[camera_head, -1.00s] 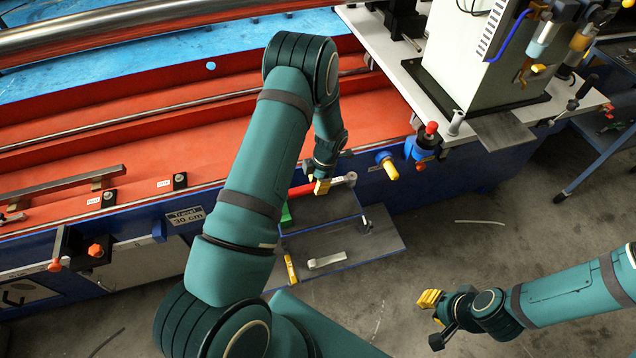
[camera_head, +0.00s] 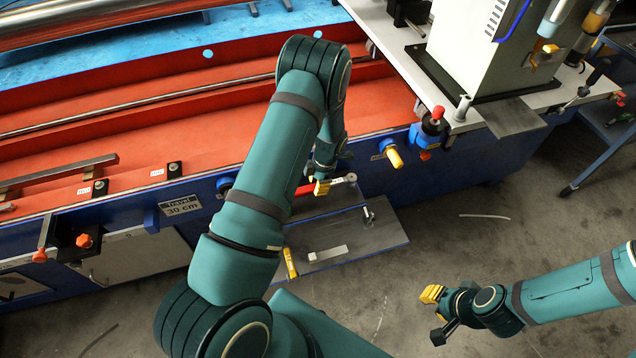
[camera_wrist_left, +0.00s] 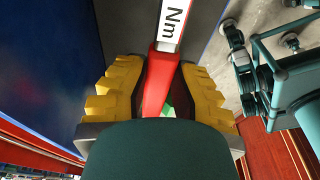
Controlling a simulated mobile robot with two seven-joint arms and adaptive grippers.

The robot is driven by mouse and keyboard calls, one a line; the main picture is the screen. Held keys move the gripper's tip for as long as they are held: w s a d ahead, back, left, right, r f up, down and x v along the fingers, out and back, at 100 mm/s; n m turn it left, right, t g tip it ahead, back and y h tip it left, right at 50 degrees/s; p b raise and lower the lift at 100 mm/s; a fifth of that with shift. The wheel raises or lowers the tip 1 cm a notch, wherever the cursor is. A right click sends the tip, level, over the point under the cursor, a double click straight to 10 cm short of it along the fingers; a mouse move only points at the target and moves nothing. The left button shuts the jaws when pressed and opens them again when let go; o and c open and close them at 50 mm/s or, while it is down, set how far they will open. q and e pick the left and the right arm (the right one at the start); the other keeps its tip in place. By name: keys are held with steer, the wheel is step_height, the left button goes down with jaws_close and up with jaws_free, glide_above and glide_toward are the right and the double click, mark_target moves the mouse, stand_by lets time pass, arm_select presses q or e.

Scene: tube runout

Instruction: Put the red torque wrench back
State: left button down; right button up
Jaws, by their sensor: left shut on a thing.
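The red torque wrench shows as a red handle (camera_head: 305,189) and a metal head (camera_head: 348,178) in the head view. In the left wrist view its red handle (camera_wrist_left: 160,75) runs between the yellow finger pads, with a white "Nm" label beyond. My left gripper (camera_head: 322,187) is shut on the handle, in front of the blue machine side and over the grey shelf (camera_head: 385,236). My arm hides part of the handle and shelf. My right gripper (camera_head: 433,294) hangs apart over the floor at the right; its finger gap is unclear.
A silver bar-like piece (camera_head: 328,254) and a yellow tool (camera_head: 290,262) lie on the shelf. A yellow-tipped knob (camera_head: 392,154) and a blue fitting with a red cap (camera_head: 430,130) stick out from the machine to the right. The floor (camera_head: 480,240) at the right is mostly clear.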

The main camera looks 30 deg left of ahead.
arm_select(q)
steer(key=shift+f, duration=1.1)
stand_by(0.5)
steer(key=shift+c, duration=1.3)
jaws_free()
steer(key=shift+w+d+r+p, duration=0.15)
steer(key=shift+r+p, duration=0.35)
steer(key=shift+r, duration=0.5)
steer(key=shift+w+d+r+p, duration=0.1)
steer(key=shift+r+p, duration=0.45)
steer(key=shift+r, duration=0.4)
steer(key=shift+w+d+r+p, duration=0.15)
steer(key=shift+r+p, duration=0.35)
steer(key=shift+r, duration=0.5)
step_height(320, 180, up, 12)
steer(key=w+d, duration=0.1)
steer(key=shift+w+d, duration=0.3)
steer(key=shift+f, duration=0.1)
